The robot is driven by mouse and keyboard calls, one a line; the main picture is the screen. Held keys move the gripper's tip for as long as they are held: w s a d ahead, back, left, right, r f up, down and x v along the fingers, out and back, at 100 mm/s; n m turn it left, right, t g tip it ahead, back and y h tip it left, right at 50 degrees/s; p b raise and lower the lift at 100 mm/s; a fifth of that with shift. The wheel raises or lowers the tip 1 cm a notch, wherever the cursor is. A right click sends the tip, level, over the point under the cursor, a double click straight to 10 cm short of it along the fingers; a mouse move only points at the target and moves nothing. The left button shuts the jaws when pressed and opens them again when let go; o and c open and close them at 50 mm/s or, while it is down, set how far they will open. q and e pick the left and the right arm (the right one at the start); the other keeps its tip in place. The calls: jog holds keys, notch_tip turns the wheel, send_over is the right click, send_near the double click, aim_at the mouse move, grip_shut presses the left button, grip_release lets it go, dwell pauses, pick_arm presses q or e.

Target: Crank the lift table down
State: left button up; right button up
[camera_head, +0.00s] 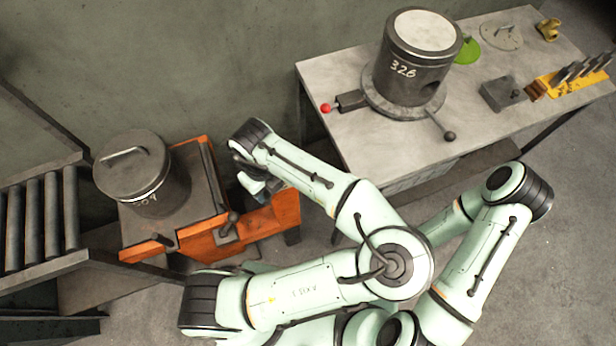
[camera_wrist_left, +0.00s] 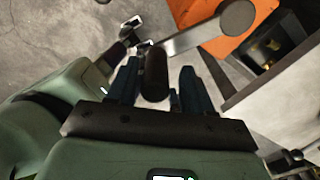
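The lift table (camera_head: 190,225) stands at the left in the head view, with an orange frame and a dark top. A dark lidded cylinder (camera_head: 150,195) sits on it. My left gripper (camera_head: 258,184) is at the right side of the table in the head view. In the left wrist view, the dark crank handle (camera_wrist_left: 155,75) stands between the fingers of my left gripper (camera_wrist_left: 159,85), with small gaps seen at its sides. The grey crank arm (camera_wrist_left: 195,38) runs from it to a round hub against the orange frame. My right gripper is not in view.
A roller conveyor (camera_head: 40,220) borders the lift table at the left. A workbench (camera_head: 335,135) at the upper right carries a large dark cylinder (camera_head: 412,75) marked 326, a lever and small parts. Grey floor (camera_head: 310,240) is open between them.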

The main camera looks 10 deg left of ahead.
pick_arm(q)
jog(key=shift+a+r, duration=0.15)
jog(key=shift+r, duration=3.9)
